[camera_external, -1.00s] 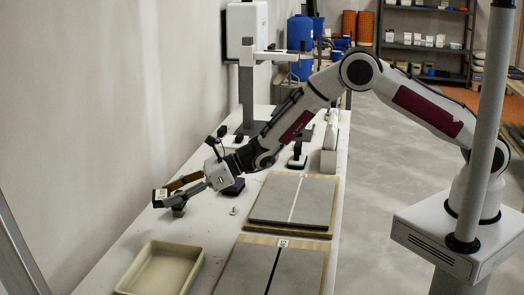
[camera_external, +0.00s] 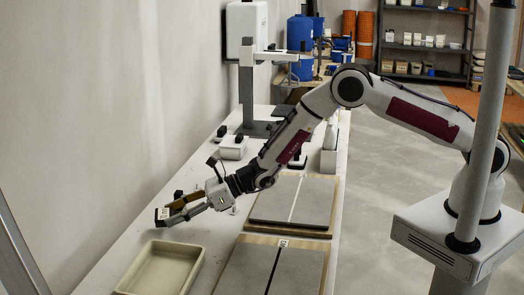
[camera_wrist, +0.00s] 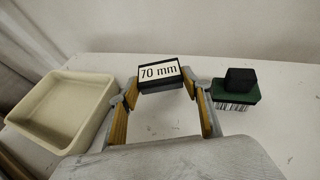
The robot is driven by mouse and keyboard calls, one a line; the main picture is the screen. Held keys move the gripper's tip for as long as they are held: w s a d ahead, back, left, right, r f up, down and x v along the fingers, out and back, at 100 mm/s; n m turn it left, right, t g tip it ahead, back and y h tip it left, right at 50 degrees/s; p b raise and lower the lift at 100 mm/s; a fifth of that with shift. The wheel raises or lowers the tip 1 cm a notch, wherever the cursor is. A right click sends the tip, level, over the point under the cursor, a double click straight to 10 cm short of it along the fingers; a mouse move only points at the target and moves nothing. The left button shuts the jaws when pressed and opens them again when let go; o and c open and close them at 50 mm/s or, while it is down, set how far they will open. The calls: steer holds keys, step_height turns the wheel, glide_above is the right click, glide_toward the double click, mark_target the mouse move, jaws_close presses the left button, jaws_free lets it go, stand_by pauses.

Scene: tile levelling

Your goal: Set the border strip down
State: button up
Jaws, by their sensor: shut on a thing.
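The border strip is most likely the short dark block labelled "70 mm" (camera_wrist: 159,73), seen in the wrist view between my fingertips. My gripper (camera_wrist: 160,86) is shut on it, one finger at each end. In the external view my gripper (camera_external: 168,213) is at the left side of the table, near the wall, with the block's pale label (camera_external: 162,213) at its tip. The block is just beyond the tray's far end. I cannot tell whether its underside touches the table.
A beige tray (camera_external: 138,283) is nearer the camera and left of my gripper in the wrist view (camera_wrist: 24,119). A dark green block with a black top (camera_wrist: 237,91) stands to the right. Two grey tile panels (camera_external: 262,207) (camera_external: 245,270) lie at the right.

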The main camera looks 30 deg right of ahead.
mark_target(178, 231)
steer(key=shift+f, duration=1.7)
steer(key=shift+f, duration=0.1)
steer(key=o, duration=1.1)
steer(key=shift+o, duration=0.2)
steer(key=shift+s+d+r, duration=0.2)
steer(key=shift+d+r, duration=0.2)
steer(key=shift+d, duration=0.2)
steer(key=shift+v, duration=5.3)
steer(key=shift+s+f, duration=0.1)
